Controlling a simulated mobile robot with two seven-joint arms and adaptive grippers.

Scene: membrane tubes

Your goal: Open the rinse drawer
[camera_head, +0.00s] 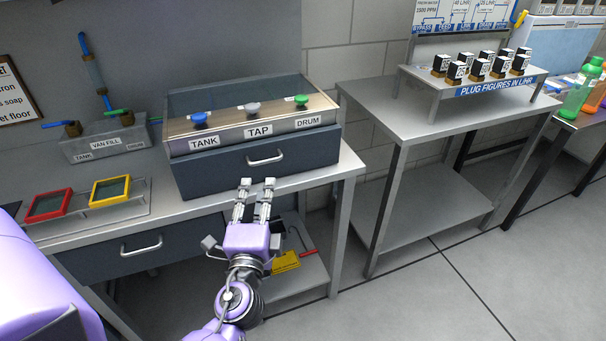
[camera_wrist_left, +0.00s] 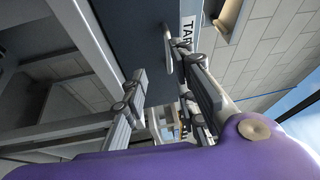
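A dark drawer front (camera_head: 215,172) sits in the box below the labels TANK, TAP and DRUM and looks closed. Its silver bar handle (camera_head: 265,159) shows at the front, and the handle also shows in the left wrist view (camera_wrist_left: 168,50). A second dark drawer (camera_head: 105,262) with its own handle (camera_head: 141,247) is under the counter at the left and also looks closed. I see no rinse label on either. My left gripper (camera_head: 257,184) is open and empty just in front of the upper handle, its fingers pointing at the drawer. My right gripper is not in view.
Red (camera_head: 49,205) and yellow (camera_head: 111,190) framed trays lie on the counter at the left. A steel table (camera_head: 400,112) with a rack of labelled blocks stands to the right. Open floor lies in front.

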